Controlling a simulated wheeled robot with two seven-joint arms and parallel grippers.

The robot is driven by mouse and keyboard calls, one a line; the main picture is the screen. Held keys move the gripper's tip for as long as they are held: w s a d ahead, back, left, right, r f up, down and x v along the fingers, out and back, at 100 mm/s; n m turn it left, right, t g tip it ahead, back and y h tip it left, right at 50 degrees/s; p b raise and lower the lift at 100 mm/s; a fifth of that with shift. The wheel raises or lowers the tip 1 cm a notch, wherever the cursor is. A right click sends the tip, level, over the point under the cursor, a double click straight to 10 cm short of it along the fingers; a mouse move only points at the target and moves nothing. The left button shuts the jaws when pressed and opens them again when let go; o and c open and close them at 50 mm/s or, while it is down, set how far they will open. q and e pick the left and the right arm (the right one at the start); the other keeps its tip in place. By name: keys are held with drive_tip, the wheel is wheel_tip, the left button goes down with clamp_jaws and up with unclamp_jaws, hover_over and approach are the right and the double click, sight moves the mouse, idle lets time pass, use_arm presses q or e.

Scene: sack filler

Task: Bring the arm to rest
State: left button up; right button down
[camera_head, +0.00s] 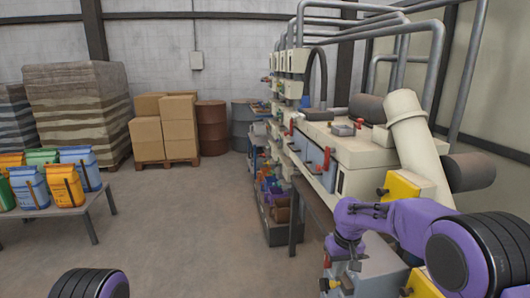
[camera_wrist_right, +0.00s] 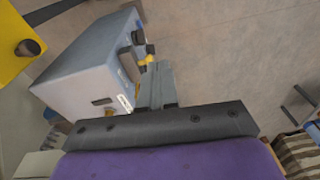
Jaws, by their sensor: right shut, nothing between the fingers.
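My right arm comes in from the right in the head view, and its gripper (camera_head: 349,262) points down in front of the filler machine, close to a grey box (camera_head: 372,277). The right gripper is shut and empty. In the right wrist view the closed dark fingers (camera_wrist_right: 157,84) show beside a grey box (camera_wrist_right: 95,70) with dark fittings. I cannot tell if the fingers touch the box. Only a black and purple part of my left arm shows at the bottom left of the head view; its gripper is out of view.
The filler machine (camera_head: 365,148) with pipes fills the right side. A low table (camera_head: 95,208) with several coloured sacks stands at the left. Stacked cartons (camera_head: 164,128), drums (camera_head: 212,128) and a wrapped pallet (camera_head: 78,112) stand at the back. The middle floor (camera_head: 190,235) is clear.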

drive_tip(key=s+d+f+m+t+b, duration=0.1)
drive_tip(key=s+f+m+t, duration=0.15)
drive_tip(key=f, duration=0.35)
drive_tip(key=s+d+f+m+t+h, duration=0.1)
drive_tip(key=s+d+f, duration=0.15)
drive_tip(key=f, duration=0.35)
drive_tip(key=s+d+f+m+t+b, duration=0.1)
drive_tip(key=s+f+m+t, duration=0.1)
drive_tip(key=s+f, duration=0.3)
drive_tip(key=s+d+f+g+h, duration=0.1)
drive_tip(key=s+f, duration=0.2)
drive_tip(key=s, duration=0.7)
drive_tip(key=s+d+f+m+g+h+b, duration=0.1)
drive_tip(key=s+f, duration=0.3)
drive_tip(key=s, duration=0.7)
drive_tip(key=s+d+f+m+g+b, duration=0.1)
drive_tip(key=s+d+f, duration=0.2)
drive_tip(key=s, duration=0.7)
drive_tip(key=shift+s+f+h, duration=0.15)
drive_tip(key=shift+f+h, duration=0.25)
drive_tip(key=shift+f, duration=0.1)
drive_tip(key=shift+m, duration=0.25)
